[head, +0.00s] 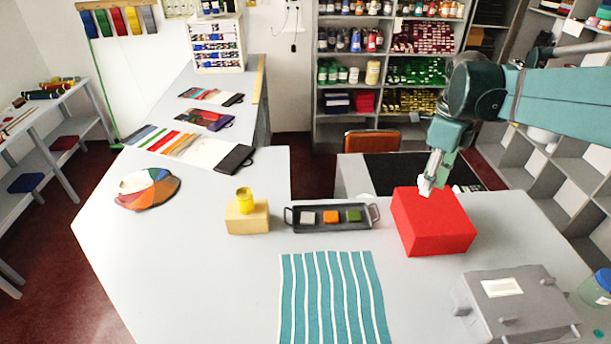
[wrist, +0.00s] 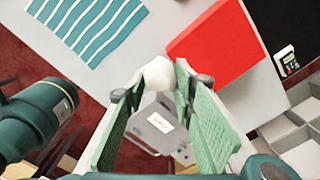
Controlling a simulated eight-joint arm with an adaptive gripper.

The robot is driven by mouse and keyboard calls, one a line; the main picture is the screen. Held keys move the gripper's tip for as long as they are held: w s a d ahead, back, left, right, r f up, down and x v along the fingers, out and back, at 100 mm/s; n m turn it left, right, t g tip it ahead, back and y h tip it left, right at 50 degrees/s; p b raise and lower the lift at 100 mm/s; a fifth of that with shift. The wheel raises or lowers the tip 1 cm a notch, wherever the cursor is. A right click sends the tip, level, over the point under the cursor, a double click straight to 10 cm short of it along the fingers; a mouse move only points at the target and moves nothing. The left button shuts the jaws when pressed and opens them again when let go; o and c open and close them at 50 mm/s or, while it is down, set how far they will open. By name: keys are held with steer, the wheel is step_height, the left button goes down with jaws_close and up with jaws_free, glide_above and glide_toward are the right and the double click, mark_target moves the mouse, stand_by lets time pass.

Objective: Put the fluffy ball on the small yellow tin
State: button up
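The fluffy ball (wrist: 158,72) is white and sits between the fingertips of my gripper (wrist: 159,80) in the wrist view, touching both. In the head view the ball (head: 426,187) shows as a white patch at the tips of my gripper (head: 430,182), by the upper left part of the red box (head: 434,222); the height of the gap is hard to tell. The small yellow tin (head: 245,204) stands upright on a tan block (head: 247,219), well to the left of my gripper. Nothing shows on top of the tin.
A dark tray (head: 328,226) with three coloured squares lies between the block and the red box. A striped teal cloth (head: 333,299) lies in front, and a grey case (head: 518,306) at the right. A colour wheel (head: 147,188) lies at the left. The counter around the block is mostly clear.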

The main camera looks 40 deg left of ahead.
steer(key=s+a+n, duration=0.2)
steer(key=s+a, duration=0.1)
steer(key=a, duration=1.3)
steer(key=n, duration=0.4)
glide_above(245, 192)
step_height(245, 192, down, 4)
steer(key=f, duration=0.1)
steer(key=shift+d+f+b, duration=0.1)
steer(key=shift+f+b, duration=0.25)
steer(key=shift+f+p, duration=0.3)
steer(key=shift+f, duration=2.85)
steer(key=shift+f, duration=0.1)
steer(key=shift+f, duration=1.75)
